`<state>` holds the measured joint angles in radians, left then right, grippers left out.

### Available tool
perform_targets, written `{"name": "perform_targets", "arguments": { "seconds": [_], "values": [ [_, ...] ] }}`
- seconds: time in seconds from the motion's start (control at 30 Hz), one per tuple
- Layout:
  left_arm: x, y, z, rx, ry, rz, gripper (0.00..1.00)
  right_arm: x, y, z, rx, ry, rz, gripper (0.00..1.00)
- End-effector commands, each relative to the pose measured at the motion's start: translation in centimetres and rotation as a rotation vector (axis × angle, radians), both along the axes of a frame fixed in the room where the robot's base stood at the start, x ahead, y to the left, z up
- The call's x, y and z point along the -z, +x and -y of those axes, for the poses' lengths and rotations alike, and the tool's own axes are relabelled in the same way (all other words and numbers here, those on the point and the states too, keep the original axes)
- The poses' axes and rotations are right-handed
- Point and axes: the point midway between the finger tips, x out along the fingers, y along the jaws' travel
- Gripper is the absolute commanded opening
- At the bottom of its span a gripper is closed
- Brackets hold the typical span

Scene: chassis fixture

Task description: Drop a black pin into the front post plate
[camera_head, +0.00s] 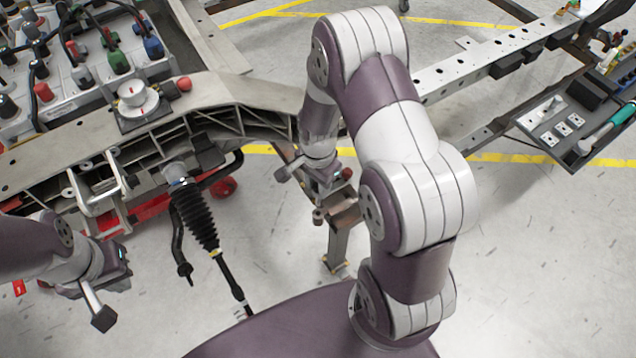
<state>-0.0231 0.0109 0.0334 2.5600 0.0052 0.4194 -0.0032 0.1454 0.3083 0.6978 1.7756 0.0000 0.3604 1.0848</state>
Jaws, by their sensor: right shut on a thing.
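The front post (337,245) stands upright on the floor near the middle, its small brownish plate (346,214) at the top. My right gripper (318,192) is over the top of this post, close above the plate. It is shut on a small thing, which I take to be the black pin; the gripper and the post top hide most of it. I cannot tell whether the pin touches the plate. My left gripper (100,312) hangs low at the left, away from the post. Its opening cannot be made out.
A grey chassis beam (235,90) crosses behind the post. A black ribbed bellows (194,213) hangs left of it. A box with coloured knobs (75,72) is at upper left. A dark tray (548,138) with metal plates and a green-handled tool is at right.

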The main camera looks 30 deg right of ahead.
Motion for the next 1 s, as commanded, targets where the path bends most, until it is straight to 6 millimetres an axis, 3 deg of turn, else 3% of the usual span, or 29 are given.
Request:
{"name": "perform_targets", "arguments": {
  "seconds": [0.8, 1.0],
  "values": [
    [-6.8, 0.0, 0.0, 0.0, 0.0, 0.0, 0.0, -7.1, 0.0, 0.0, 0.0, 0.0, 0.001, 0.0],
    [-7.6, 0.0, 0.0, 0.0, 0.0, 0.0, 0.0, -7.9, 0.0, 0.0, 0.0, 0.0, 0.0, 0.0]
  ]
}}
